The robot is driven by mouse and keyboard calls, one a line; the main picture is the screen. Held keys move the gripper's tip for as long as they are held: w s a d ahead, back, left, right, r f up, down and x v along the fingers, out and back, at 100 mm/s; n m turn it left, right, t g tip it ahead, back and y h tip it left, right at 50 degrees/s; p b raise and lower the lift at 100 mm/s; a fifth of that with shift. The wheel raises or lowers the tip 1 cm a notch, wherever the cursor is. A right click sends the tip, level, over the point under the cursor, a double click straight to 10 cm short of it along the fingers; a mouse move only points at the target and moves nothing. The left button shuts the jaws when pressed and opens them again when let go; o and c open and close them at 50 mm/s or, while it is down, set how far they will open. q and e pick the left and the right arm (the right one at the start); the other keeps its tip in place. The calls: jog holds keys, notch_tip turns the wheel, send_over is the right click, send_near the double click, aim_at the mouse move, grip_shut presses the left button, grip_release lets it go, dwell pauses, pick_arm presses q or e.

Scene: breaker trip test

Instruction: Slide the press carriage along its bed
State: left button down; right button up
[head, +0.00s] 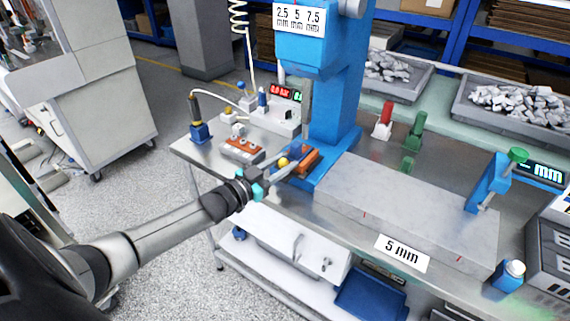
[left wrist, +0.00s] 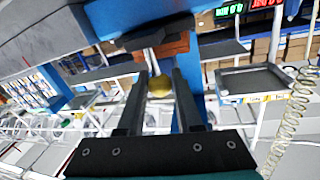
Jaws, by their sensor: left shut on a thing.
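The blue press (head: 335,100) stands on the metal bench. Its carriage, an orange block (head: 308,160) with a blue part on it, sits low at the press's left side. A yellow ball knob (head: 283,162) is at the carriage's near-left side. My left gripper (head: 286,167) reaches it from the lower left and is shut on the knob. In the left wrist view the knob (left wrist: 160,85) lies between the two dark fingers, with the orange carriage (left wrist: 165,46) just beyond. The fingers partly hide the bed under the carriage. My right gripper is not in view.
A grey block labelled 5 mm (head: 385,205) lies right of the press. An orange-topped box (head: 242,150) and a blue plug base (head: 201,131) stand to the left. A blue clamp (head: 488,183) is at the right. Trays of metal pieces (head: 395,82) lie behind.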

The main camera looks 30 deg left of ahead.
pick_arm(q)
jog(key=c, duration=0.7)
grip_release()
jog(key=shift+a, duration=0.35)
jog(key=shift+o, duration=0.6)
jog(key=shift+d, duration=0.1)
jog(key=p+v, duration=0.2)
jog(key=v, duration=1.3)
jog(key=shift+p, duration=0.35)
jog(key=shift+s+d+f, duration=0.1)
jog(key=shift+s, duration=0.05)
